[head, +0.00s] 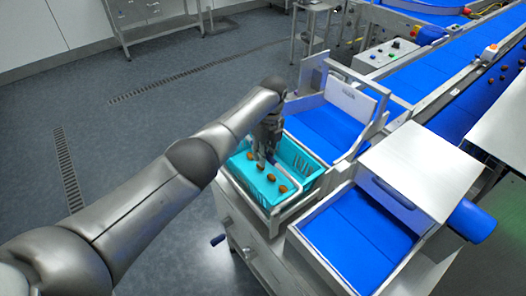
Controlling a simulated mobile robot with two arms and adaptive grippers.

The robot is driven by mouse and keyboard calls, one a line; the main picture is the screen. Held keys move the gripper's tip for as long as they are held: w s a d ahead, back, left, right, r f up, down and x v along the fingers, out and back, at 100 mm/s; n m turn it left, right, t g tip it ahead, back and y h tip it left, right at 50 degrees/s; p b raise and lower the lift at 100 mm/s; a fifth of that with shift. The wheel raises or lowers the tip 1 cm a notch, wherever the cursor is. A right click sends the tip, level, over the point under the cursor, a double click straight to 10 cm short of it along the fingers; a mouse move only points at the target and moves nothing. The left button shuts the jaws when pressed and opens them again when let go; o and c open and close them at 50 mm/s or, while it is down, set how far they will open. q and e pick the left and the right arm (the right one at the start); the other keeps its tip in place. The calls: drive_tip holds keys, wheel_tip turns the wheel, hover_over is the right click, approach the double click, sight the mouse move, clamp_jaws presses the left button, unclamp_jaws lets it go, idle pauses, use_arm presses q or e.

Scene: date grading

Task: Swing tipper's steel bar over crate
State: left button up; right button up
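The teal crate (309,178) sits in the tipper at the middle of the head view, with several brown dates on its floor. My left gripper (262,158) points down at the crate's far left end, beside the bar's far part. The arm and gripper body cover that part, so I cannot tell whether the fingers are open or hold the bar. My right gripper is out of view.
A blue-floored tray (362,228) lies right of the crate, with a metal cover plate (422,172) above it. A blue-bottomed chute with a steel frame (325,128) stands behind the crate. A crank handle (218,240) sticks out in front. The floor (150,125) at left is clear.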

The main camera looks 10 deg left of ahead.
use_arm(q)
drive_tip(key=shift+o, duration=1.1)
drive_tip(key=shift+w, duration=0.15)
drive_tip(key=shift+r, duration=0.1)
drive_tip(key=shift+r, duration=0.55)
wheel_tip(320, 180, up, 11)
drive_tip(key=w+d, duration=0.1)
drive_tip(key=shift+w, duration=0.15)
drive_tip(key=shift+f, duration=0.2)
